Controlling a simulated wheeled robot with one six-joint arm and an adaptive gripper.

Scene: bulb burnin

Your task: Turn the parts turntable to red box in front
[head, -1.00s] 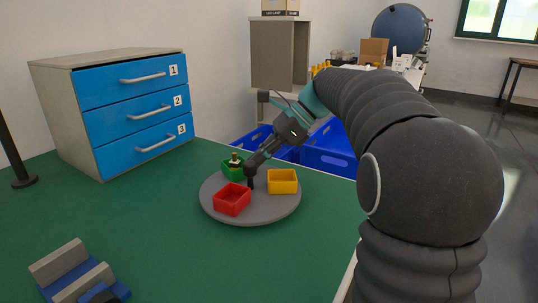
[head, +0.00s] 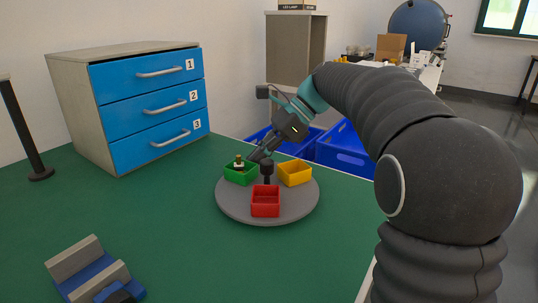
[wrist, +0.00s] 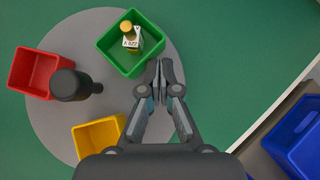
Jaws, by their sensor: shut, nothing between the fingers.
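The parts turntable (head: 238,208) is a round grey disc on the green table, with a dark upright knob (head: 267,167) at its middle. The red box (head: 265,208) sits at its front, nearest the head camera. The green box (head: 240,178) is at the back left and holds a small labelled part with a yellowish top (wrist: 130,37). The yellow box (head: 295,174) is at the back right. My gripper (wrist: 166,72) is shut and empty, its fingertips close beside the green box's lower right corner in the wrist view; I cannot tell whether they touch.
A drawer cabinet (head: 148,105) with blue fronts stands at the back left. A grey and blue block fixture (head: 92,270) lies at the front left. Blue crates (head: 343,148) stand beyond the table's edge. The table left of the turntable is clear.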

